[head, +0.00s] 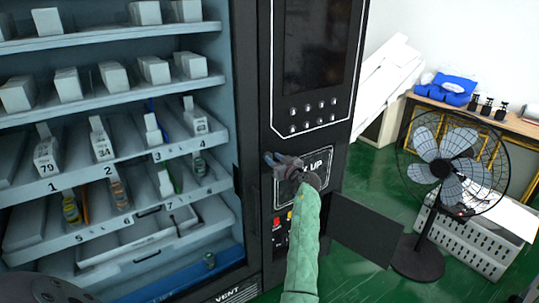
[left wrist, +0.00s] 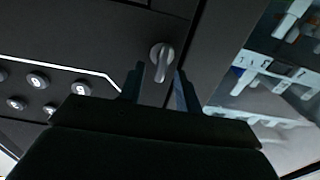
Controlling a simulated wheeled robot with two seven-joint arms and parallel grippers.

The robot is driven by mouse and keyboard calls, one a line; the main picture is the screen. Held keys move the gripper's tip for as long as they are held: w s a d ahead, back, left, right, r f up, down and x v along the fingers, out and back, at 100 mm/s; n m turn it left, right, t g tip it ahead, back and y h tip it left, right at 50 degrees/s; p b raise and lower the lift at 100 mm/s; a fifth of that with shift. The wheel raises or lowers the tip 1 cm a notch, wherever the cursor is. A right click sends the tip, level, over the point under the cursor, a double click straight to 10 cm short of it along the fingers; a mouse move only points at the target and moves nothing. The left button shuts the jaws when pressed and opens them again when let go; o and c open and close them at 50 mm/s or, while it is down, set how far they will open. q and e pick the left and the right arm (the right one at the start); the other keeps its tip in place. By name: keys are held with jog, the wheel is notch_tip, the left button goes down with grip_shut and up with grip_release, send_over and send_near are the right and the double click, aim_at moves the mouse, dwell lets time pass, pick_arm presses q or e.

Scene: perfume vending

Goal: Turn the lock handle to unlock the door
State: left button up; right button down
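The lock handle (left wrist: 161,60) is a small grey rounded knob on the machine's dark front, seen in the left wrist view. My left gripper (left wrist: 160,88) is open, and its two dark fingers stand apart on either side of the handle's lower end. I cannot tell whether they touch it. In the head view my left gripper (head: 270,158) is at the black control panel (head: 262,100), beside the glass-fronted compartment. There the gripper hides the handle. The door's dark frame (head: 246,150) runs along the compartment's right side. My right gripper is not in view.
Shelves (head: 110,165) with boxes and small bottles fill the machine at left. Round buttons (head: 312,110) lie above my gripper. A dark flap (head: 365,228) juts out at lower right. A standing fan (head: 452,165), white crate (head: 470,240) and wooden table (head: 480,112) are at right.

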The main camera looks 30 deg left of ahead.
pick_arm(q)
jog(key=shift+a, duration=0.1)
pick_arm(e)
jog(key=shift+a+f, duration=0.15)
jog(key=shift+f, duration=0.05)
pick_arm(q)
grip_shut()
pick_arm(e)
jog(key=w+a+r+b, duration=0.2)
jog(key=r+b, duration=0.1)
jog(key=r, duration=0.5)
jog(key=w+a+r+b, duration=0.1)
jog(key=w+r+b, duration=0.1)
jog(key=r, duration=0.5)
pick_arm(q)
jog(key=m, duration=0.6)
jog(key=m+p, duration=0.1)
jog(key=m, duration=0.5)
jog(key=w+f+m+p, duration=0.1)
jog(key=m, duration=0.5)
jog(key=shift+w+d+f, duration=0.1)
jog(key=shift+d, duration=0.15)
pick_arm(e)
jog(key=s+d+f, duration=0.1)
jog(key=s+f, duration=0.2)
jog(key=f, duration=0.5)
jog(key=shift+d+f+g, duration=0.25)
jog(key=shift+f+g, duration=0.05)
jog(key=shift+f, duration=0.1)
